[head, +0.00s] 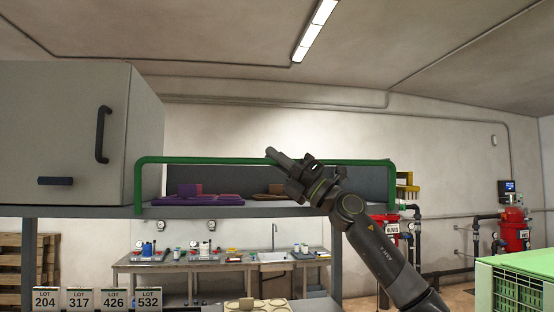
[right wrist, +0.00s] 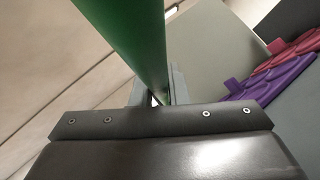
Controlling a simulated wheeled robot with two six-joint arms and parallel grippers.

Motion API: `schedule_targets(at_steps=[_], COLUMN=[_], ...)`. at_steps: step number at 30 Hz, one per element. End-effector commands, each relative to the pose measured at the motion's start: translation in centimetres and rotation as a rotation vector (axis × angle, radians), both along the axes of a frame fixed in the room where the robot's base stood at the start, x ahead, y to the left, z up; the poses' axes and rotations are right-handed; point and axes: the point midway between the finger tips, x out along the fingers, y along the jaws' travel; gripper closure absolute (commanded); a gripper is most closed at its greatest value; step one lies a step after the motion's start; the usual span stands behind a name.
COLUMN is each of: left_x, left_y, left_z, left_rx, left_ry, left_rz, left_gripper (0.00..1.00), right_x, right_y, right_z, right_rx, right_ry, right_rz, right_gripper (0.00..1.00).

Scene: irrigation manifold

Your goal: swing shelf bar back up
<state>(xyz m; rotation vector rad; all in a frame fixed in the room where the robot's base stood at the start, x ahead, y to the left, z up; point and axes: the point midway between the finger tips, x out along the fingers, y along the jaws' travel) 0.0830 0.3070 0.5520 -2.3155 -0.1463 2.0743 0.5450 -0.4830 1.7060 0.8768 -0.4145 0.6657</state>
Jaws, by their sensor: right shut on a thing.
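The green shelf bar (head: 205,160) runs across the front of the raised shelf (head: 235,212) in the head view. Its two ends bend down to the shelf, so it stands upright there. My right gripper (head: 272,154) is at the bar's top rail, around its middle. In the right wrist view the green bar (right wrist: 133,40) passes between the fingers of my right gripper (right wrist: 152,92), which is shut on it. My left gripper is not in view.
Purple pieces (head: 200,196) and a brown item lie on the shelf behind the bar. A grey cabinet (head: 65,130) stands at the left. A workbench (head: 215,262) with a sink is beyond, below the shelf. A green crate (head: 515,280) is at the lower right.

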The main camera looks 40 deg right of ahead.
Motion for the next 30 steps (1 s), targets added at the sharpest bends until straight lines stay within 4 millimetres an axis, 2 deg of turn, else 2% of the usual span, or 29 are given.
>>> schedule_targets(at_steps=[1, 8, 9, 14, 23, 30], left_x=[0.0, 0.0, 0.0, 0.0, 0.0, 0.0], left_y=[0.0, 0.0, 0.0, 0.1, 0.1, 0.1], left_z=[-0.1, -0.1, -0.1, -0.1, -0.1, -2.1], left_rx=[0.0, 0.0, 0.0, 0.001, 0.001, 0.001], left_ry=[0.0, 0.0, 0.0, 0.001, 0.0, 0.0], left_rz=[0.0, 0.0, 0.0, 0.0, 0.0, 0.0], left_gripper=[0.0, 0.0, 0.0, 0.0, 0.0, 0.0], right_x=[0.3, 0.3, 0.3, 0.2, 0.0, -0.9], right_y=[0.0, 0.1, 0.1, 0.0, 0.0, -0.6], right_z=[-0.6, -0.6, -0.6, -0.4, -0.2, -1.5], right_rx=[-0.002, -0.003, -0.003, -0.002, -0.001, -0.002], right_ry=[0.011, 0.011, 0.011, 0.008, 0.003, 0.003], right_rz=[0.003, 0.003, 0.003, 0.002, 0.001, -0.001], right_gripper=[1.0, 1.0, 0.85, 0.64, 0.64, 0.64])
